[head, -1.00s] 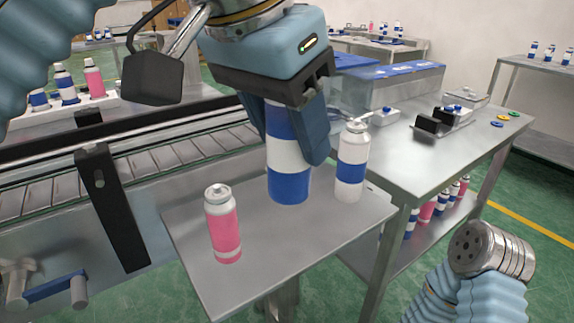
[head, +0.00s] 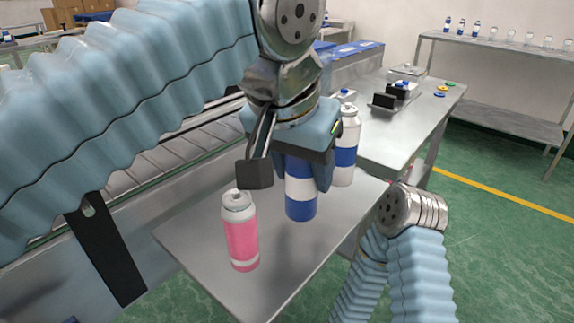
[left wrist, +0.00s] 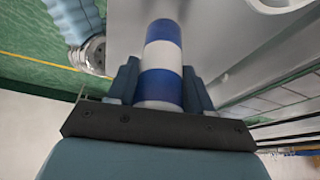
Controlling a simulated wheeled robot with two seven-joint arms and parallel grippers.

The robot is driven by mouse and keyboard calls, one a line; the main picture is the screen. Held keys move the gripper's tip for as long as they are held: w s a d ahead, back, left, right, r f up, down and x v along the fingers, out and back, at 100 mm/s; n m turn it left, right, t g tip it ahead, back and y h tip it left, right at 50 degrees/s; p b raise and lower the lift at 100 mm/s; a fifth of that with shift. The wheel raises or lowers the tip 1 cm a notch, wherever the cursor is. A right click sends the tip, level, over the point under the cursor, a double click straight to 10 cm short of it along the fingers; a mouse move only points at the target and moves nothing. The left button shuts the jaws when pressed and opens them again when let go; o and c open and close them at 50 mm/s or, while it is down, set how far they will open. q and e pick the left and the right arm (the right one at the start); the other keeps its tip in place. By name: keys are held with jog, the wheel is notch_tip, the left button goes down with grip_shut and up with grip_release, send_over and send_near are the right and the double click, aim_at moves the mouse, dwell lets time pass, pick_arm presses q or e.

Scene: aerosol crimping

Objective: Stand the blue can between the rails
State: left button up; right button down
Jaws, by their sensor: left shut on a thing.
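The blue can (head: 301,190), blue with a white middle band, is upright in my left gripper (head: 298,176) above the small metal table. I cannot tell whether its base touches the table. In the left wrist view it stands between both fingers (left wrist: 160,60), which are shut on it. Its top is hidden by the gripper in the head view. Two black upright blocks (head: 384,101) on a grey tray at the back bench may be the rails; I cannot tell for sure. Of my right arm only light-blue sleeve and a metal joint show; its gripper is out of view.
A pink can (head: 241,235) stands left of the held can on the small table (head: 200,240). A white can with a blue band (head: 346,157) stands just behind it on the right. A conveyor (head: 185,140) runs along the left.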

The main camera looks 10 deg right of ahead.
pick_arm(q)
jog(key=o, duration=0.6)
jog(key=shift+f, duration=0.15)
jog(key=o, duration=0.4)
jog(key=shift+r, duration=0.35)
jog(key=v, duration=1.1)
jog(key=shift+s+a+r, duration=0.2)
jog(key=shift+a+r, duration=0.05)
jog(key=shift+r, duration=0.05)
